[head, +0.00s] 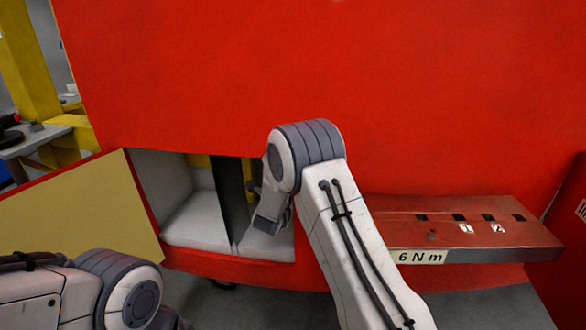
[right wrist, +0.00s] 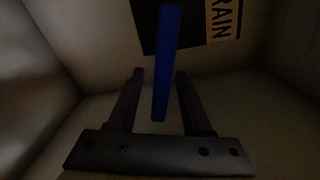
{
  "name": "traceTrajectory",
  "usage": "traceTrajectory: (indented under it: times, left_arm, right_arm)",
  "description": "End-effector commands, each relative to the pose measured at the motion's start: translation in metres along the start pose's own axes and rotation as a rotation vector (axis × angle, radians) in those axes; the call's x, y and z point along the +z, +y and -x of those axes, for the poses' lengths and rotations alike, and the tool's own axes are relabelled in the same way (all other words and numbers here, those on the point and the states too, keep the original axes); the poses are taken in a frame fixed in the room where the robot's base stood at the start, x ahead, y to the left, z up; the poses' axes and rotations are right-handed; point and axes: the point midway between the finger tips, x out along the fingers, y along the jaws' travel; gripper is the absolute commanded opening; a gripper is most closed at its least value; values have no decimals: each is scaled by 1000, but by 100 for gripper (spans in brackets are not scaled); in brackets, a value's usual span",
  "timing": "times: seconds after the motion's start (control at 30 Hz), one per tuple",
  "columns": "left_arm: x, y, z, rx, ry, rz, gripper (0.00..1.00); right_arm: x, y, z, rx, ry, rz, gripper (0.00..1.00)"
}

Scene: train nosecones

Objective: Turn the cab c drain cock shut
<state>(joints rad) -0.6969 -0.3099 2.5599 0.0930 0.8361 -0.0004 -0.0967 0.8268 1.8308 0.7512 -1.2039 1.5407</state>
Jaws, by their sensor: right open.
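In the right wrist view, the drain cock shows as a long blue handle (right wrist: 167,45), nearly upright and slightly tilted in the picture. My right gripper (right wrist: 159,76) is open, with one finger on each side of the handle's lower part; I see no clear contact. In the head view, my right wrist (head: 270,207) reaches into the open compartment (head: 197,225) in the red nosecone, and the handle is hidden there. My left arm shows at lower left, its gripper out of view.
A pale yellow door panel (head: 85,210) stands open left of the compartment. A dark divider (head: 231,200) splits the opening. A red-brown shelf (head: 470,228) marked "6 N m" juts out at right. The compartment walls are close around the right gripper.

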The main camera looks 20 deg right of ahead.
Motion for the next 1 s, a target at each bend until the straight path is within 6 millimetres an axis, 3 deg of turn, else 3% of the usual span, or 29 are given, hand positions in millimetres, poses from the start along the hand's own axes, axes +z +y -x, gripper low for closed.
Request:
traceTrajectory:
  times: [0.4, 0.53, 1.0]
  left_arm:
    - [0, 0, 0, 0, 0, 0, 50]
    - [0, 0, 0, 0, 0, 0, 50]
    - [0, 0, 0, 0, 0, 0, 50]
  right_arm:
    - [0, 0, -9, 0, 0, 1, 50]
    - [0, 0, -9, 0, 0, 1, 0]
    - [0, 0, -9, 0, 0, 1, 0]
